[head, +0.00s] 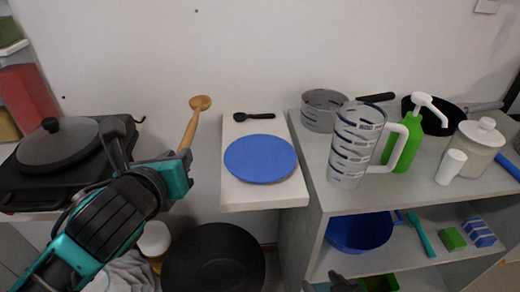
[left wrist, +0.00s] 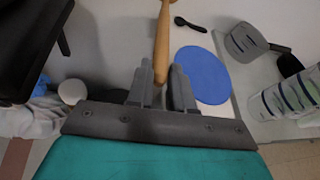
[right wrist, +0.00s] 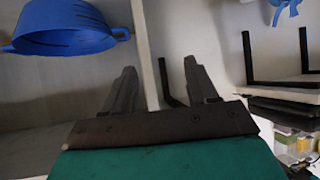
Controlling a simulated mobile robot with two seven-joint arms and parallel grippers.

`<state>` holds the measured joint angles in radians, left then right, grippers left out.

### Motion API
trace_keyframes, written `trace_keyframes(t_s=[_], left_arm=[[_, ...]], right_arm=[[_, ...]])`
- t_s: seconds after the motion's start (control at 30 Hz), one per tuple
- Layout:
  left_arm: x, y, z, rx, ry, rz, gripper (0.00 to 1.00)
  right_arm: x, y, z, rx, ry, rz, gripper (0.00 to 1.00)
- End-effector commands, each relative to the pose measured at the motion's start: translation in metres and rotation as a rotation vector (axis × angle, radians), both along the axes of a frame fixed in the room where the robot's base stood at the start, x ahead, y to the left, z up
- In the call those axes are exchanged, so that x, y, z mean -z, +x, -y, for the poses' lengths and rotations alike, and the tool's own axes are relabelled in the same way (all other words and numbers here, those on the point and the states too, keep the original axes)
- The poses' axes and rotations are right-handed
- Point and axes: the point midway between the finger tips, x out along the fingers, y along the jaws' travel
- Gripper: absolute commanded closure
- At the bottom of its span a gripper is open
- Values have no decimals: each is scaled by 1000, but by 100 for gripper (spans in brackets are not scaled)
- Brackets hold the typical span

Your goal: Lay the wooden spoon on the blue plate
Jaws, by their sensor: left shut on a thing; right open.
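The wooden spoon (head: 191,125) is in my left gripper, its round bowl pointing up and away, left of the plate. In the left wrist view, the fingers of my left gripper (left wrist: 162,72) are shut around the spoon's handle (left wrist: 162,40). The blue plate (head: 260,158) lies flat and empty on a white board; it also shows in the left wrist view (left wrist: 203,75), to the right of the spoon and apart from it. My right gripper (right wrist: 159,68) is open and empty, low beside the shelf unit; its dark fingertips show at the head view's bottom edge (head: 335,284).
A black spoon (head: 254,117) lies behind the plate on the white board (head: 235,196). A lidded pan (head: 60,147) on a stove stands left. A measuring jug (head: 352,145), grey pot (head: 322,110) and green bottle (head: 402,143) stand right. A black wok (head: 213,262) is below.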

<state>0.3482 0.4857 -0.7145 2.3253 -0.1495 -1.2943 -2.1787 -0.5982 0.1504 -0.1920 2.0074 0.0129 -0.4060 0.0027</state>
Motion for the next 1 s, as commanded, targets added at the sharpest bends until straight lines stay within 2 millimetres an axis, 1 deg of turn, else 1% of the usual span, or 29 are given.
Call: trace_keyframes(t_s=[0.03,0.13,0.2,0.3,0.4,0.53,0.6,0.67,0.87,1.0], left_arm=[[-23,4,14,33,-3,13,100],[-52,8,40,101,-1,11,100],[-72,8,58,148,-1,12,100],[-95,6,79,208,0,9,100],[-112,3,94,253,1,6,100],[-122,0,105,287,0,2,100],[-118,-1,108,294,0,0,100],[-108,-1,108,296,-1,-4,100],[-54,-2,108,295,-1,-9,100],[-16,-1,108,294,-2,-7,100]], right_arm=[[-6,-1,1,2,-2,1,42],[-10,-6,4,5,-8,-4,42],[-8,-10,7,8,-15,-14,42],[-8,-13,10,13,-20,-19,42],[-9,-14,13,21,-24,-20,42],[-11,-12,16,32,-25,-13,42],[-10,-12,16,33,-24,-10,42],[-7,-12,16,34,-23,-10,42],[11,-13,15,31,-21,-21,42],[20,-14,9,23,-13,-34,42]])
